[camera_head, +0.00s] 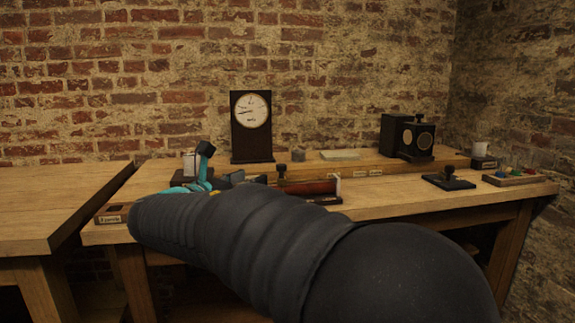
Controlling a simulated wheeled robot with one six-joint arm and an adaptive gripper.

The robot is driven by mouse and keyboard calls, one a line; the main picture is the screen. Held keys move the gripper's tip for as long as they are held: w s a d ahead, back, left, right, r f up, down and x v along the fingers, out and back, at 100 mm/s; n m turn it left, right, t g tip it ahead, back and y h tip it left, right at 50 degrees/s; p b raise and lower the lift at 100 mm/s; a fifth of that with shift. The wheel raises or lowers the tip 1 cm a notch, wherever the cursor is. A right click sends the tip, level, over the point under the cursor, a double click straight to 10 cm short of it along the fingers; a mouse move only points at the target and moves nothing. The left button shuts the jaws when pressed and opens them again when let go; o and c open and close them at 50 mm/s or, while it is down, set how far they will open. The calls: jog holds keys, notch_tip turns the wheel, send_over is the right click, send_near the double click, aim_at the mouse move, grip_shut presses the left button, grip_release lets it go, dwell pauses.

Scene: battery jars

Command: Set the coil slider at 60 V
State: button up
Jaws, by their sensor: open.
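The coil (318,187) is a red-brown cylinder lying on the bench, partly hidden behind my dark arm. A dark slider knob (282,174) stands up at its left end. My gripper (262,180) appears as small dark grey shapes just left of the knob, mostly hidden by my arm. It is open; whether it touches the slider cannot be told. A black upright meter (252,154) with a round white dial stands behind, its needle pointing left. Its numbers are too small to read.
A black box with round faces (416,140) stands at the back right. A black key-like device (447,181) and a tray of small coloured items (516,177) sit at the right. A labelled wooden box (112,214) is at the left edge. The right front bench is clear.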

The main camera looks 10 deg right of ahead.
aim_at(279, 166)
jog(key=x, duration=1.3)
jog(key=shift+w+p, duration=0.2)
jog(key=shift+p, duration=0.1)
grip_shut()
